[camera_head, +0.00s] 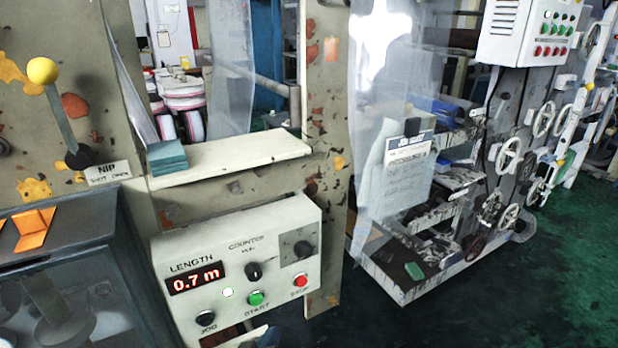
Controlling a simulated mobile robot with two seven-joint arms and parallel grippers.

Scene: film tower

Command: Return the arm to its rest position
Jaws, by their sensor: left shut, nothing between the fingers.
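My left gripper (258,338) shows only in part at the bottom edge, just below the front of the counter panel (225,245). Its fingers are shut with nothing between them. It is below the green START button (256,298), and I cannot tell whether it touches the panel. The panel's red display (196,278) reads 0.7 m under LENGTH. The panel also has a black JOG button (205,317), a black knob (254,270) and a red STOP button (300,281). My right gripper is not in view.
A yellow-balled lever (43,71) stands at the upper left above a NIP label (107,172). A white ledge (235,158) bears a teal block (167,157). A dark cabinet (55,240) is at lower left. A machine with handwheels (508,153) stands right; green floor (560,270) there is clear.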

